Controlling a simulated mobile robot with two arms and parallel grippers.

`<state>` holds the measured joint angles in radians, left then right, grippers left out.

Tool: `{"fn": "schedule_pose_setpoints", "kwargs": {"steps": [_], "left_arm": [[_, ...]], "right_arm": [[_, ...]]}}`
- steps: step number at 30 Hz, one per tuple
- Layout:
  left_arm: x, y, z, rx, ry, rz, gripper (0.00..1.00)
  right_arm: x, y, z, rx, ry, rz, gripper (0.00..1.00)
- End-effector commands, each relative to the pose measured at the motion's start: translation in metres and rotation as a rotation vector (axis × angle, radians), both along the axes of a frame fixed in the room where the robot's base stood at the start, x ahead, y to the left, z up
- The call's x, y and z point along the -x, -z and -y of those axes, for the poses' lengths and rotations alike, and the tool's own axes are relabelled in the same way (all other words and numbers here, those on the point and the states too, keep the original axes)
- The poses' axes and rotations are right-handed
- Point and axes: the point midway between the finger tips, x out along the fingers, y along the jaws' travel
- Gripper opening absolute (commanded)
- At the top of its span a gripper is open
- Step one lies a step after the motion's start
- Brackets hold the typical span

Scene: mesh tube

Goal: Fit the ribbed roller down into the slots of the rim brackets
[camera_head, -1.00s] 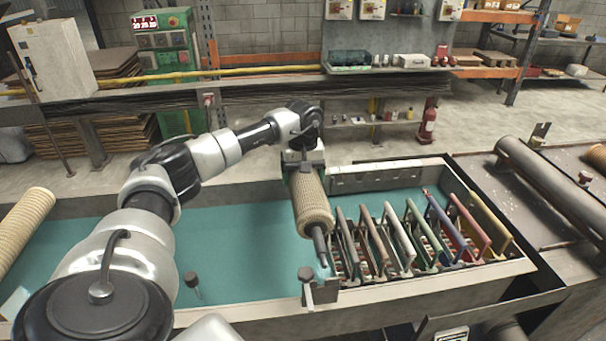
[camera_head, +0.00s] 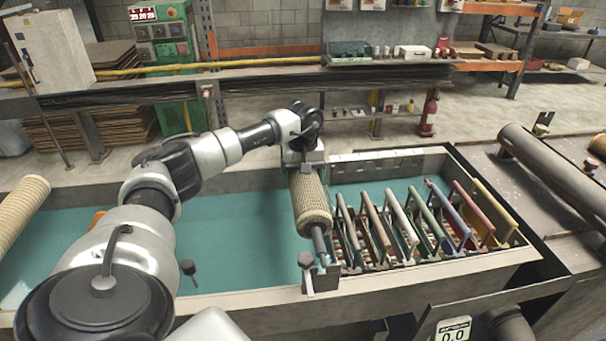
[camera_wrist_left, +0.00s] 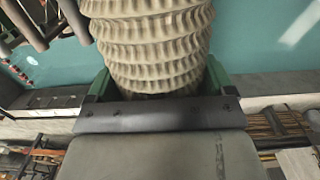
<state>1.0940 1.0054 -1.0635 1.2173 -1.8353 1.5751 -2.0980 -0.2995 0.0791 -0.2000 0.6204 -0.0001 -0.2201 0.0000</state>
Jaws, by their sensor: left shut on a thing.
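The tan ribbed roller (camera_head: 311,205) is held above the teal trough, its length running from the far side toward the near rim. My left gripper (camera_head: 303,165) is shut on its far end; the roller also fills the top of the left wrist view (camera_wrist_left: 148,45). The roller's dark near shaft (camera_head: 319,243) slopes down to the near rim bracket (camera_head: 321,279). I cannot tell whether the shaft tip is seated in the slot. The far bracket is hidden or not distinguishable behind my gripper. My right gripper is not in view.
Several coloured frames (camera_head: 424,222) stand close to the right of the roller inside the trough (camera_head: 430,273). Open teal space (camera_head: 240,235) lies to its left. A knobbed post (camera_head: 189,268) stands at the left, and another ribbed roller (camera_head: 20,212) lies at the far left edge.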

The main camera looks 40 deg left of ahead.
Motion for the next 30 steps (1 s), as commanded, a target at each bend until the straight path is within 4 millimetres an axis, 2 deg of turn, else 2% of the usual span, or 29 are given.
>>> {"fn": "schedule_pose_setpoints", "kwargs": {"steps": [30], "left_arm": [[-0.001, 0.041, 0.000, 0.000, 0.000, 0.004, 0.33]], "right_arm": [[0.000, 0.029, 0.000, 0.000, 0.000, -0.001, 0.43]]}}
